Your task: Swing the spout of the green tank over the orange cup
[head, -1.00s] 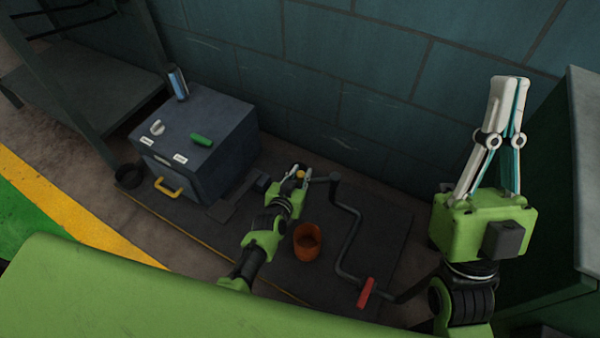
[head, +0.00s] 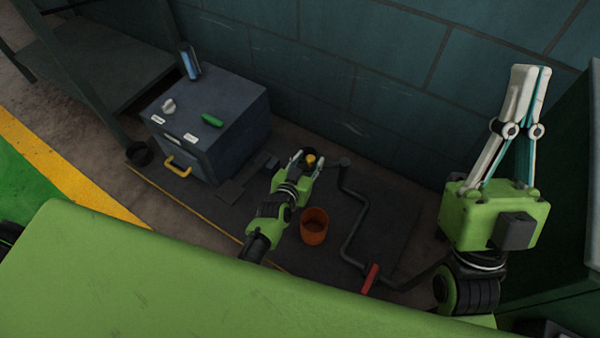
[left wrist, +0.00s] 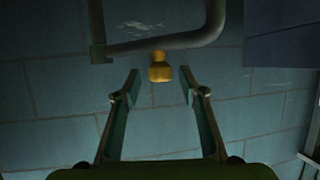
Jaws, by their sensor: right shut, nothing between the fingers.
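The orange cup (head: 314,226) stands upright and open-topped on the dark floor plate. A dark bent pipe (head: 352,225) runs to its right, with a red grip (head: 369,278) at its near end. My left gripper (head: 307,158) is open behind the cup, its fingers on either side of a small yellow knob (head: 311,160). In the left wrist view the knob (left wrist: 160,68) sits centred at the tips of the spread fingers, apart from both, under the pipe (left wrist: 165,42). My right gripper (head: 528,70) is raised and shut, empty. I cannot make out a green tank for certain.
A dark grey cabinet (head: 235,145) with a green handle (head: 212,119), a white knob and a yellow handle (head: 177,166) stands at the left. A block wall (head: 330,75) closes the back. A dark green cabinet (head: 575,190) stands at the right.

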